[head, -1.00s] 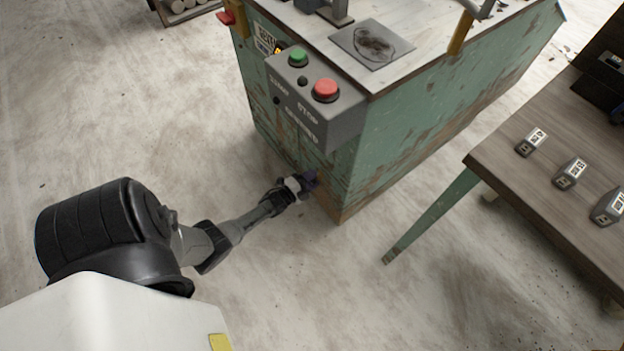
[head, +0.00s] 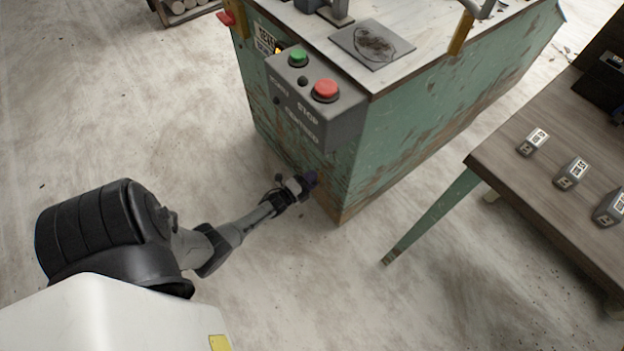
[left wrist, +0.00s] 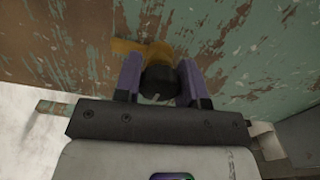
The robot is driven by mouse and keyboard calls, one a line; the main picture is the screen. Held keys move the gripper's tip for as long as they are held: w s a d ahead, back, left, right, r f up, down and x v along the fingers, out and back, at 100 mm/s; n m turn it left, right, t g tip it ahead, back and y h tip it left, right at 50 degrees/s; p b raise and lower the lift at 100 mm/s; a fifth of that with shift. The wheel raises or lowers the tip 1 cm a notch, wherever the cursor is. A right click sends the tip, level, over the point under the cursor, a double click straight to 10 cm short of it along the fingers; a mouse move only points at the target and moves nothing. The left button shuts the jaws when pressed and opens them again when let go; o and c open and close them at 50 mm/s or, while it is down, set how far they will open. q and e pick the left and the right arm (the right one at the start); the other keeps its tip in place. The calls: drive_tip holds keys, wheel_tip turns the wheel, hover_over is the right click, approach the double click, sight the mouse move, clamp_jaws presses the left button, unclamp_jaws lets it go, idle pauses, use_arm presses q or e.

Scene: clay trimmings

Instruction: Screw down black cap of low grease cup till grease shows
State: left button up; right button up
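My left gripper (head: 306,183) is low at the near lower corner of the green machine cabinet (head: 420,130). In the left wrist view its two purple fingers (left wrist: 159,72) stand on either side of a round black cap (left wrist: 158,84). The cap fills the space between them, and the fingers appear to be shut on it. A yellow-brass fitting (left wrist: 150,48) lies behind the cap against the worn green panel. I see no grease at the cap. In the head view the cap is hidden by the gripper. My right gripper is not in view.
A grey control box (head: 318,105) with green and red buttons juts out above the gripper. A wooden table (head: 560,200) with several small grey labelled blocks stands at the right. The concrete floor (head: 330,300) around the arm is clear.

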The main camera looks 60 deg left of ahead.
use_arm(q)
drive_tip(key=o, duration=0.5)
drive_tip(key=shift+c, duration=0.2)
drive_tip(key=s+d+p, duration=0.2)
drive_tip(key=s+p, duration=0.2)
drive_tip(key=s, duration=1)
drive_tip(key=shift+p, duration=0.35)
drive_tip(key=shift+w, duration=0.15)
